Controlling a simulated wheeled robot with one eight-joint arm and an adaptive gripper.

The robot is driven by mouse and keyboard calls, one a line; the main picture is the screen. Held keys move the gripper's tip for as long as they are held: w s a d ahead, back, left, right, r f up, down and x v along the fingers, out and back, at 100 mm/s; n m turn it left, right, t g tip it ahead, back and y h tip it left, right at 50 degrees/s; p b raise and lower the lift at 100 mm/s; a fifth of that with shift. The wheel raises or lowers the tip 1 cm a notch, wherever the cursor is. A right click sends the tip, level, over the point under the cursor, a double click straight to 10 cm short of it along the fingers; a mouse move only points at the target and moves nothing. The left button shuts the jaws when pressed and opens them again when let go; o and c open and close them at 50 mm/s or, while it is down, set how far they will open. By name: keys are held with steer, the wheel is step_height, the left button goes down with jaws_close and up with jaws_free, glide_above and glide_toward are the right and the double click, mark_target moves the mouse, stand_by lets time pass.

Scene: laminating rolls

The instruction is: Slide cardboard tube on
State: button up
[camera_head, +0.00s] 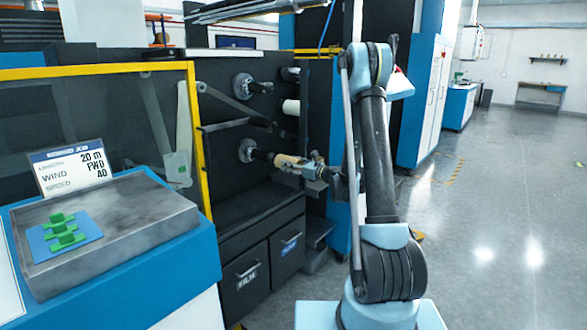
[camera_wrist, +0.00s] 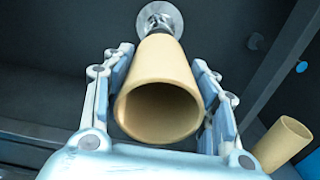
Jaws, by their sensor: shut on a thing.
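A tan cardboard tube (camera_wrist: 158,75) lies between the two fingers of my gripper (camera_wrist: 161,62) in the wrist view, its open near end facing the camera. My gripper (camera_head: 308,167) is shut on the tube (camera_head: 288,161) in front of the machine in the head view. The tube is roughly in line with the lower dark shaft, which runs out from a round metal hub (camera_head: 247,150). The hub (camera_wrist: 160,17) also shows beyond the tube's far end in the wrist view. I cannot tell whether the shaft's tip is inside the tube.
A second tan tube (camera_wrist: 283,143) stands at the lower right of the wrist view. An upper hub (camera_head: 243,86) and a white roller (camera_head: 291,107) are above. Drawers (camera_head: 245,277) lie below. Floor at right is clear.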

mark_target(264, 156)
steer(key=shift+x, duration=8.6)
steer(key=shift+c, duration=0.5)
steer(key=shift+w, duration=0.1)
steer(key=o, duration=1.2)
